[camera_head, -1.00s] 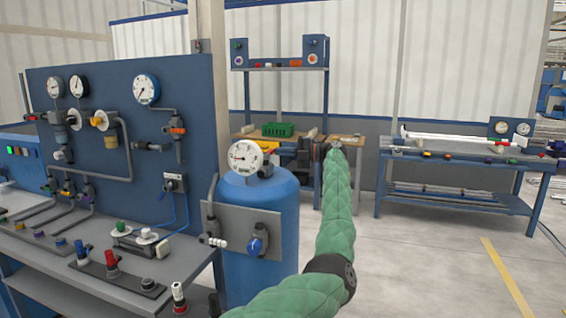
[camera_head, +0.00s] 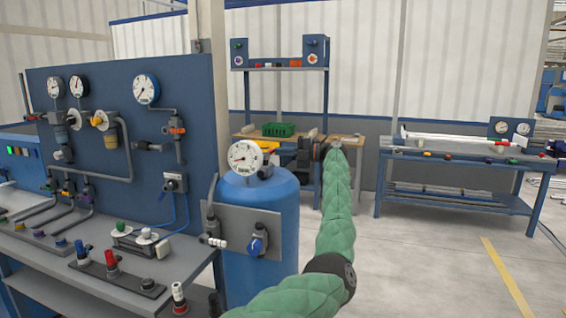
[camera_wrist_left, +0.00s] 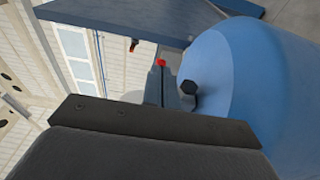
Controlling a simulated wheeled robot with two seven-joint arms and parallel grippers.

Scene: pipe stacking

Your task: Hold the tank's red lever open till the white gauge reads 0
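The blue tank (camera_head: 262,225) stands in the middle of the head view, with the white gauge (camera_head: 245,157) on top. The gauge needle points to the lower left; its figures are too small to read. My left arm, in a green sleeve, reaches along the tank's right side. My left gripper (camera_head: 304,152) is beside the tank's upper right, partly hidden. In the left wrist view its grey fingers (camera_wrist_left: 167,85) are close together, and the red lever's tip (camera_wrist_left: 161,63) shows at their ends. I cannot tell whether the lever is between them. My right gripper is out of view.
A blue panel with gauges and a bench (camera_head: 185,262) stand left of the tank. A grey plate with a blue knob (camera_head: 257,242) is on the tank's front. A workbench (camera_head: 460,200) stands at the right. The floor between is clear.

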